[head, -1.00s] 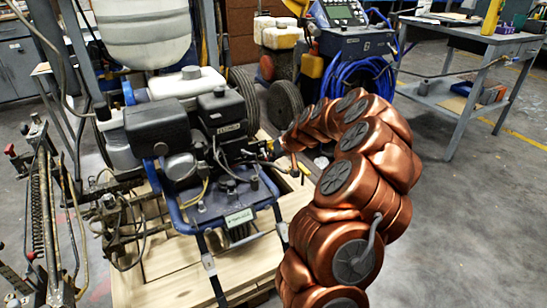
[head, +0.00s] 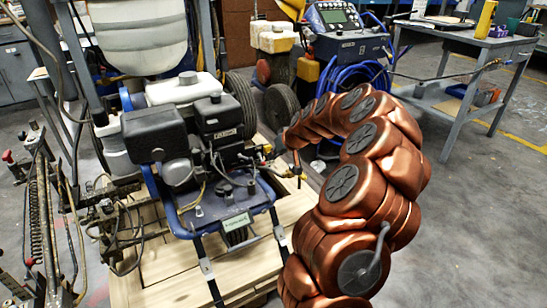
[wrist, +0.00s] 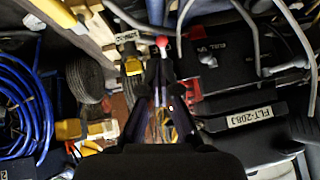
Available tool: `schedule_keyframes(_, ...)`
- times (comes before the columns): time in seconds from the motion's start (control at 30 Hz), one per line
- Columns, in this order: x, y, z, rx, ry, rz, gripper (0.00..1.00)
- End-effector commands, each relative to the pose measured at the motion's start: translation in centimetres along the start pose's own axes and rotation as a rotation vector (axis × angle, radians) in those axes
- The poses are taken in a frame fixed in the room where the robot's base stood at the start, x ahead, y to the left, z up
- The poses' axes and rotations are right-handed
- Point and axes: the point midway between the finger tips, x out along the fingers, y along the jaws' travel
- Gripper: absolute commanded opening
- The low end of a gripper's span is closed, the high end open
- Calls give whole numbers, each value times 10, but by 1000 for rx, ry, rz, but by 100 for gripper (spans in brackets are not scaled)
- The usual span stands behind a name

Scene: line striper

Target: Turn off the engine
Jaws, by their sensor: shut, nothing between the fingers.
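The engine (head: 217,118) is a black unit with a dark box (head: 156,134) beside it, on a blue striper frame. In the wrist view a black engine panel (wrist: 215,60) and a labelled black cover reading FLT-208J (wrist: 250,118) lie to the right of my gripper. My gripper (wrist: 163,62) is shut and empty, its dark fingers pointing at a small red knob (wrist: 162,41). The knob shows just beyond the fingertips; I cannot tell whether they touch. A red part (wrist: 192,94) is right of the fingers. In the head view my gripper is small beside the engine's right side.
The striper stands on a wooden pallet (head: 165,290). Hoses and cables run close around the engine. A blue machine with a coiled blue hose (head: 345,85) stands behind, and a grey workbench (head: 465,45) is at the right. Floor at the lower right is clear.

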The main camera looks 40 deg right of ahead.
Motion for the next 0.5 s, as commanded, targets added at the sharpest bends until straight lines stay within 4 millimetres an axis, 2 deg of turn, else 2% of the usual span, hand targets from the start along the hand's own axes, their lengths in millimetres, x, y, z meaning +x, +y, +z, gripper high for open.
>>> schedule_keyframes(0.03, -11, -2, -4, -2, 2, 0, 0)
schedule_keyframes(0.5, -62, 12, 43, 6, 2, 3, 0)
